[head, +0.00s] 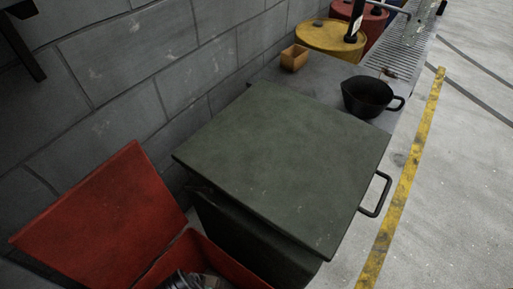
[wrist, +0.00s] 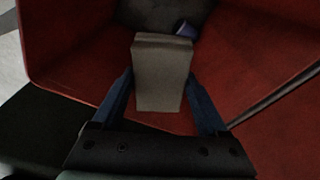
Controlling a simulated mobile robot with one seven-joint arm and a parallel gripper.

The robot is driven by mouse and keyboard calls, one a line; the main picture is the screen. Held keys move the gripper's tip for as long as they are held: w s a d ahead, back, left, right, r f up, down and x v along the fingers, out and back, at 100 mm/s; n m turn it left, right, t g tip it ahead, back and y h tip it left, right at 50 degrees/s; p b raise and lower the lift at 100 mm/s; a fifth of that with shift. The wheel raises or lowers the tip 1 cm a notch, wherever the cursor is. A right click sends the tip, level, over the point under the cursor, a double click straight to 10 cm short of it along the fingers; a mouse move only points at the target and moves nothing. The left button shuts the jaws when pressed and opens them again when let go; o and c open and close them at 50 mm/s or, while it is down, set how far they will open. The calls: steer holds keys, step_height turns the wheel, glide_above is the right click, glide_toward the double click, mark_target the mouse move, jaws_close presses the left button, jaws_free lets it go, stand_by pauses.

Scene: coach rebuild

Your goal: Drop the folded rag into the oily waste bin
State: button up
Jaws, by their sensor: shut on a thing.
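The red bin (head: 229,262) stands at the bottom left of the head view, with its red lid (head: 110,215) open and leaning toward the wall. In the wrist view the bin's red walls (wrist: 75,55) surround my gripper (wrist: 160,80). My gripper is shut on the folded rag (wrist: 163,65), a grey-tan block between two blue fingers. The rag is over or inside the bin mouth; its exact height I cannot tell. My gripper is not clearly seen in the head view, where unclear grey shapes show in the bin opening.
A dark green flat-topped box (head: 285,165) with a side handle (head: 377,195) stands beside the bin. Behind it are a black pot (head: 366,97), a small orange tray (head: 294,57) and a yellow drum (head: 333,36). A small bluish item (wrist: 186,29) lies in the bin. A block wall runs along the left.

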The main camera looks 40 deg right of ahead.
steer(key=shift+f, duration=0.15)
steer(key=o, duration=1.1)
steer(key=r+p, duration=0.1)
steer(key=r, duration=0.3)
steer(key=s+a+r+p, duration=0.1)
steer(key=r, duration=0.3)
steer(key=r+p, duration=0.1)
steer(key=r, duration=0.4)
steer(key=shift+s+a, duration=0.2)
steer(key=shift+f, duration=0.1)
